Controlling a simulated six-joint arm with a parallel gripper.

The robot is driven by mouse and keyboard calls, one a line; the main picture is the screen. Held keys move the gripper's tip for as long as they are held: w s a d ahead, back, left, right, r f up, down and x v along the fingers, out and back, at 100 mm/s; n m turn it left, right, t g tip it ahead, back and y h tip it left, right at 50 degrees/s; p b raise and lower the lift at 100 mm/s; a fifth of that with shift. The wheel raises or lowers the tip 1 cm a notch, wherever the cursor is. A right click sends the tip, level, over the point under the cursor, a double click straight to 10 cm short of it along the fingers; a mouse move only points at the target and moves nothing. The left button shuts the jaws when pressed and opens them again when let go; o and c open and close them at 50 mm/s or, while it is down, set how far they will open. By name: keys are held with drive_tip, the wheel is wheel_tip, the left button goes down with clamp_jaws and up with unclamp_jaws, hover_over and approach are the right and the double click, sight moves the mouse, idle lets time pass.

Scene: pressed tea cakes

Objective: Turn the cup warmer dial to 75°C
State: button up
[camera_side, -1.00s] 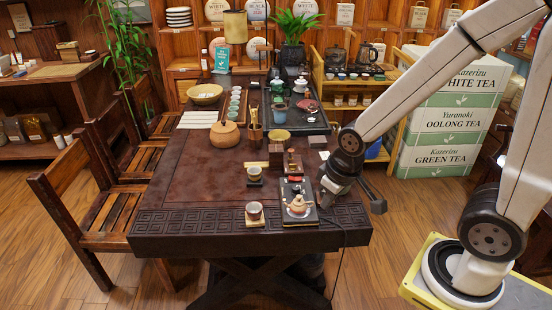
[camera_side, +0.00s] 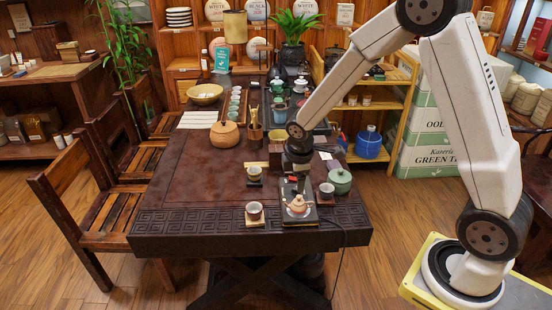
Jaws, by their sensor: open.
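The black flat device with a cord, apparently the cup warmer (camera_side: 310,216), lies near the table's front right corner. A small clay teapot (camera_side: 298,204) sits on its front part. The dial and its markings are too small or hidden to make out. My gripper (camera_side: 300,184) points down over the rear part of the warmer, just behind the teapot. It is open. Whether its fingers touch the warmer or the dial cannot be told from here.
A cup on a wooden coaster (camera_side: 255,213) stands left of the warmer. The table's middle left is clear.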

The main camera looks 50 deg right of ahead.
drive_tip(key=w+d+f+n+h, duration=0.2)
drive_tip(key=w+d+f+n, duration=0.7)
drive_tip(key=n, duration=0.1)
drive_tip(key=shift+f+g+h, duration=0.3)
drive_tip(key=shift+g, duration=0.1)
drive_tip(key=shift+d+f, duration=0.1)
drive_tip(key=shift+d, duration=0.05)
drive_tip(key=shift+x, duration=3.8)
clamp_jaws()
